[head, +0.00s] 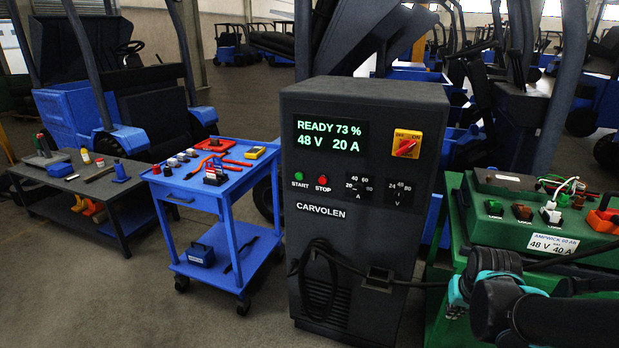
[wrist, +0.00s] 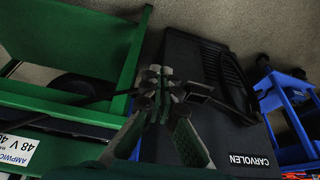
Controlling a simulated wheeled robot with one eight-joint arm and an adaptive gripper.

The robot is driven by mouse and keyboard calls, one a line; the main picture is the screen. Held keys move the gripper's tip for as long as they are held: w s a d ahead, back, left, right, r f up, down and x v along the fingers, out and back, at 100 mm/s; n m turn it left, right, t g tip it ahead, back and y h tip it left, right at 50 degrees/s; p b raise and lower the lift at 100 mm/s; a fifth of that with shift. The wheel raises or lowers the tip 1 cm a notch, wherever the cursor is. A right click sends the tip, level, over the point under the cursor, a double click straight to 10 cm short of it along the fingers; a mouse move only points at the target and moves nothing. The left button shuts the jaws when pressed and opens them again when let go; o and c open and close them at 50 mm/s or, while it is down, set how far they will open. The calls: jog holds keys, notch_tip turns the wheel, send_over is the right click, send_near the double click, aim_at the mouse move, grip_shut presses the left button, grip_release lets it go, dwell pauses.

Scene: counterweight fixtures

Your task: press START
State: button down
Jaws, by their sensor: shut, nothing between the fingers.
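The dark grey charger (head: 365,115) stands upright in the middle of the head view. Its green START button (head: 298,173) is at the left of the front panel, with the red STOP button (head: 323,180) beside it. The display (head: 333,135) reads READY 73 %, 48 V, 20 A. My gripper (wrist: 165,85) is shut and empty in the wrist view, in front of the charger's lower front and the green stand. It is apart from START, which is outside the wrist view. In the head view my arm is at the lower right.
A red and yellow switch (head: 406,143) and two knobs share the panel. A black cable (head: 328,255) loops below and runs right to the green battery unit (head: 480,230). A blue tool cart (head: 205,200) stands left. The floor before the charger looks clear.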

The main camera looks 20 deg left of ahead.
jog(key=w+a+r+t, duration=0.2)
jog(key=w+a, duration=0.1)
jog(key=w, duration=0.4)
jog(key=w+a+r+t, duration=0.1)
jog(key=w+a+r, duration=0.2)
jog(key=w, duration=0.3)
jog(key=t+y, duration=0.5)
jog(key=y, duration=0.6)
send_near(299, 176)
jog(key=s+a+f, duration=0.2)
jog(key=s+a, duration=0.4)
jog(key=a, duration=0.1)
jog(key=shift+w+r+n, duration=0.15)
jog(key=shift+w+n, duration=0.05)
jog(key=shift+n, duration=0.2)
jog(key=shift+w+d, duration=0.15)
jog(key=shift+w, duration=2.05)
jog(key=shift+w+d, duration=0.2)
jog(key=shift+w, duration=2)
jog(key=shift+w, duration=0.15)
